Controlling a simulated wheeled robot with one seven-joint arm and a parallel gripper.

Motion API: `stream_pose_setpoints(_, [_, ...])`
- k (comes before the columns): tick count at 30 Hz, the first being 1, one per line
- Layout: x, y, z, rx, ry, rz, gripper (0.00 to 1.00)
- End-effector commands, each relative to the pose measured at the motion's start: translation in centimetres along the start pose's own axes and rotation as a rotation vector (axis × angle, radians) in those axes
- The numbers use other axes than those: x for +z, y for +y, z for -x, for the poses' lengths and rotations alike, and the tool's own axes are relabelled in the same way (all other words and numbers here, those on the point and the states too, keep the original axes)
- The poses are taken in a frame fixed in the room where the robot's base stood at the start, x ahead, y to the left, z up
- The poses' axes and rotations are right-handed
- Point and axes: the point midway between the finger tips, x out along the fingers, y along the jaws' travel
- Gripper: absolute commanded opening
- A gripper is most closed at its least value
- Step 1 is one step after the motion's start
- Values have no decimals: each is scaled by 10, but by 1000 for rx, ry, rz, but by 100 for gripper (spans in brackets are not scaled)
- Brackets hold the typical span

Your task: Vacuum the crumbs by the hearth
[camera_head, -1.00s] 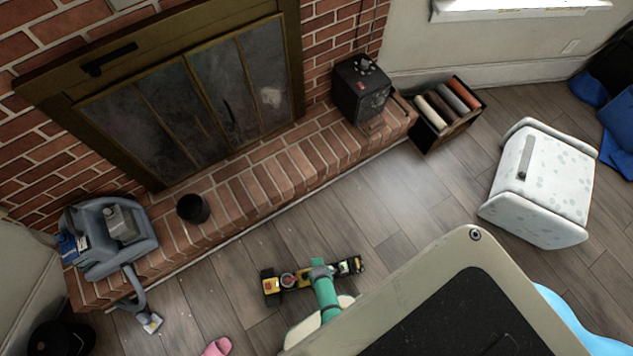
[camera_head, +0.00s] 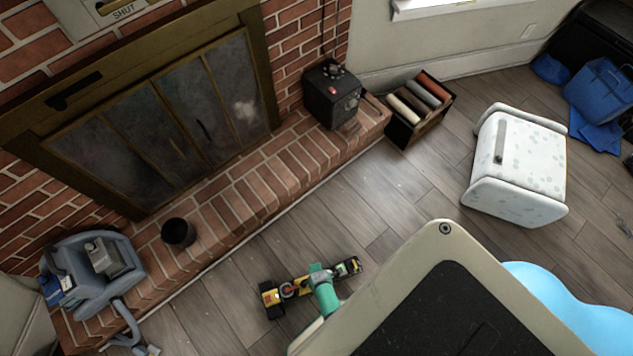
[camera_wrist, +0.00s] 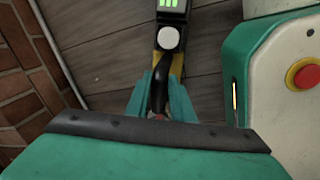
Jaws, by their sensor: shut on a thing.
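A yellow and black handheld vacuum (camera_head: 298,288) is held just in front of my body, low over the wood floor; I cannot tell whether it touches the floor. My teal gripper (camera_head: 320,276) is shut on it near its middle. In the wrist view, my gripper's (camera_wrist: 158,98) teal fingers stand on both sides of the vacuum's black handle (camera_wrist: 160,72), beyond which show a round white button and green lights. The brick hearth (camera_head: 262,186) runs diagonally across the head view, beyond the vacuum. I cannot clearly make out crumbs on the floor.
A blue-grey cleaning machine (camera_head: 92,284) and a dark cup (camera_head: 178,233) stand on the hearth's left part. A black box (camera_head: 331,97) stands at its right end, by a crate of rolls (camera_head: 420,108). A white cabinet (camera_head: 520,168) stands right. Floor between is open.

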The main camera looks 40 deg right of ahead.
Motion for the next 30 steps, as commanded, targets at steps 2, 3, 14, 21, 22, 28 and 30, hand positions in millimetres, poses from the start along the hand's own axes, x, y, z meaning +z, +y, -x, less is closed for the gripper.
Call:
stream_pose_setpoints(2, [0, 1, 2, 2, 0, 1, 0])
stream_pose_setpoints(3, [0, 2, 4, 3, 0, 2, 0])
stream_pose_setpoints(14, [-1, 3, 14, 3, 1, 1, 0])
stream_pose_setpoints(21, [-1, 4, 20, 1, 1, 1, 0])
stream_pose_setpoints(22, [-1, 4, 21, 2, 1, 1, 0])
stream_pose_setpoints(28, [-1, 5, 26, 2, 1, 1, 0])
stream_pose_setpoints(30, [-1, 5, 28, 2, 1, 1, 0])
